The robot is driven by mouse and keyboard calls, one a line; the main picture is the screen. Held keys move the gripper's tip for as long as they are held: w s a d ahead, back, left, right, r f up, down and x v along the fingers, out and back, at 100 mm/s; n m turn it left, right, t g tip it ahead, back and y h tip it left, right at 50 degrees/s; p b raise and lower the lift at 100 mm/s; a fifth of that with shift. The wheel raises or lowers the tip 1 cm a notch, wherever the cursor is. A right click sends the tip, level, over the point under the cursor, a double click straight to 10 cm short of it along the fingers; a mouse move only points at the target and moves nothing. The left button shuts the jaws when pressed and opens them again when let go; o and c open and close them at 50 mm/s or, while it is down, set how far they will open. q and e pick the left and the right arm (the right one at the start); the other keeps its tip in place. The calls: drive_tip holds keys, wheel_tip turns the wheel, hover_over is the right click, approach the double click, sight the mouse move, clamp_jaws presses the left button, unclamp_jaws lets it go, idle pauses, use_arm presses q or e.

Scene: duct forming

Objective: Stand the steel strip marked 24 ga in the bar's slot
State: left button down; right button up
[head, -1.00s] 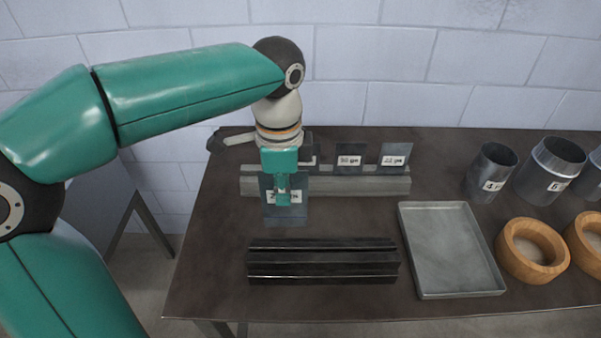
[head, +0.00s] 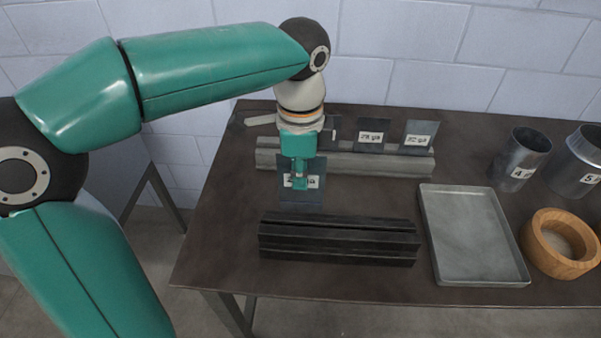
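My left gripper (head: 299,180) is shut on a dark steel strip (head: 314,194), which hangs upright above the table. The strip's white label is partly hidden behind the fingers, so I cannot read its gauge. The black bar (head: 338,243) with a lengthwise slot lies on the table in front of the strip. The strip's lower edge appears just behind and above the bar's back edge, outside the slot. My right gripper is not in view.
A grey slotted rack (head: 385,163) behind holds labelled strips (head: 373,136) (head: 418,134), partly hidden by my gripper at left. A metal tray (head: 475,235) lies right of the bar. Metal cylinders (head: 521,160) and a wooden ring (head: 559,243) stand farther right. Bare table lies left of the bar.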

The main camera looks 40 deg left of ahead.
sight(300, 202)
use_arm(q)
drive_tip(key=shift+f+b, duration=1.15)
drive_tip(key=shift+f, duration=0.3)
drive_tip(key=shift+f+b, duration=1.45)
drive_tip(key=shift+f, duration=0.6)
drive_tip(key=c, duration=1.2)
unclamp_jaws()
drive_tip(key=shift+c, duration=0.2)
drive_tip(key=shift+r, duration=0.1)
wheel_tip(300, 202, up, 12)
drive_tip(key=shift+f, duration=0.2)
